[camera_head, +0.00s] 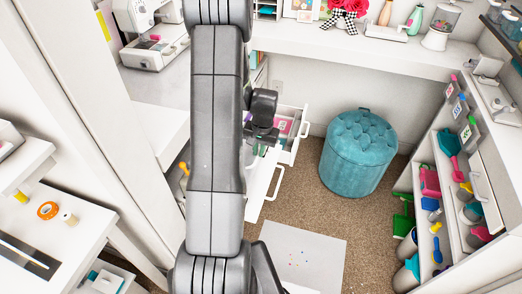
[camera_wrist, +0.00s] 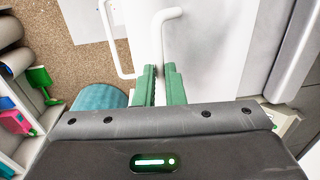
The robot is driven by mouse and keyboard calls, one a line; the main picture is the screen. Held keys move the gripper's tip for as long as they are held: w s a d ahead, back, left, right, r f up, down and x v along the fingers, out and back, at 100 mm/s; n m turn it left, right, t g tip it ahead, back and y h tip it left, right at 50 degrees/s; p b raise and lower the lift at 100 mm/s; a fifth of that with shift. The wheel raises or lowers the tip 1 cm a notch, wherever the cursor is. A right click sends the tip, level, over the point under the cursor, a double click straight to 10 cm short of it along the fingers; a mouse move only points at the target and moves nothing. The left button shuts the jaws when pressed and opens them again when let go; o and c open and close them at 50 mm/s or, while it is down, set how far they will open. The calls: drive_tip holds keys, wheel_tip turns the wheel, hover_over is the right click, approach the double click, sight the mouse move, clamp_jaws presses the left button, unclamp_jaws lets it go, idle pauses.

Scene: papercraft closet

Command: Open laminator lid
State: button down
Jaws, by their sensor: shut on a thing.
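I cannot pick out the laminator or its lid with certainty in either view. My gripper (camera_wrist: 161,72) shows in the wrist view with its two green fingers close together on a white bar handle (camera_wrist: 167,15). The handle stands on a broad white panel (camera_wrist: 215,45). In the head view my arm runs down the middle and hides part of the white drawers and fronts behind it. The fingertips cannot be made out clearly there.
A second white handle (camera_head: 274,183) is on a white front beside my arm. An open white drawer (camera_head: 293,146) holds coloured items. A teal tufted stool (camera_head: 358,155) stands on the carpet. Tool shelves (camera_head: 478,170) line the right. A white sewing-type machine (camera_head: 150,40) stands at upper left.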

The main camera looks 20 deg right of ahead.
drive_tip(key=w+a+r+g+h+b, duration=0.3)
drive_tip(key=w+a+r+g+h, duration=0.1)
drive_tip(key=w+a+h, duration=0.3)
drive_tip(key=shift+a+r+g, duration=0.15)
drive_tip(key=shift+a+g, duration=0.45)
drive_tip(key=shift+a, duration=0.6)
drive_tip(key=c, duration=1.5)
unclamp_jaws()
drive_tip(key=b+v, duration=0.1)
drive_tip(key=v, duration=1.1)
